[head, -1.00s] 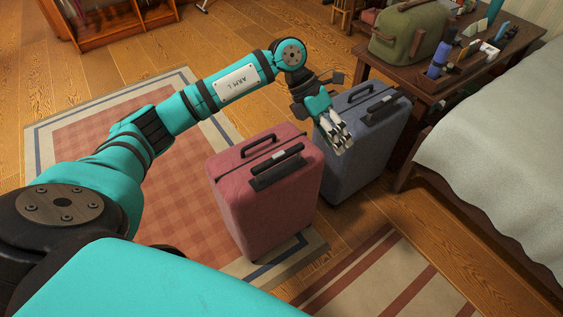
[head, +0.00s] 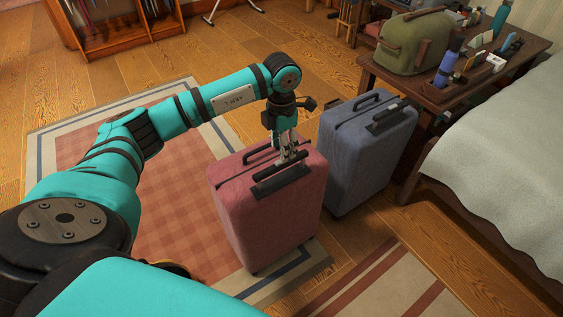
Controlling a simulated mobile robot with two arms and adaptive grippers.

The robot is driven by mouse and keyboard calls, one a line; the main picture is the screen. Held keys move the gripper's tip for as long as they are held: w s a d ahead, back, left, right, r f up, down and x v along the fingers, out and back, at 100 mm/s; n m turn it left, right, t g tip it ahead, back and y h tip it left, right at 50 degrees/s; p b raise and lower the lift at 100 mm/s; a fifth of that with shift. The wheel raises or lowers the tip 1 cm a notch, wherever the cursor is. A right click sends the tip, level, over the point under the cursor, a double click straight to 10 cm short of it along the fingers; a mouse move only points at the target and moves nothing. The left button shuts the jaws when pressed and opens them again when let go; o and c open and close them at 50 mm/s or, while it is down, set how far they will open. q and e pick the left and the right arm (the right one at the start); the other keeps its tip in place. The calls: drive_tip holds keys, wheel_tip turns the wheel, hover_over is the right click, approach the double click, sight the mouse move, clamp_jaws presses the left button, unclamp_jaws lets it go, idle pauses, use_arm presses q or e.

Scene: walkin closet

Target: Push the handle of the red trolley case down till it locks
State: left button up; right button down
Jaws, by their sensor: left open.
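The red trolley case (head: 265,217) stands upright, partly on the checked rug, in the lower middle of the head view. Its black trolley handle (head: 281,178) lies at the top of the case, low and close to its dark mount; whether it is fully down I cannot tell. A second black carry handle on its top is partly hidden by my gripper. My left gripper (head: 287,156) is open and points down over the top of the red case, right at the trolley handle. I cannot tell whether the fingers touch it. My right gripper is not in view.
A blue-grey case (head: 362,155) stands close to the right of the red one. Behind it is a wooden table (head: 437,92) with a green bag (head: 415,42) and small items. A bed (head: 505,165) is at the right. Striped rug (head: 385,285) lies in front.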

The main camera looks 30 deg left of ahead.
sight(281, 170)
use_arm(q)
wheel_tip(281, 170, down, 6)
drive_tip(key=shift+r+b, duration=0.1)
drive_tip(key=shift+b, duration=0.25)
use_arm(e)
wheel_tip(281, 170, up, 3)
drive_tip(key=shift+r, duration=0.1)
use_arm(q)
drive_tip(key=shift+c, duration=0.4)
clamp_jaws()
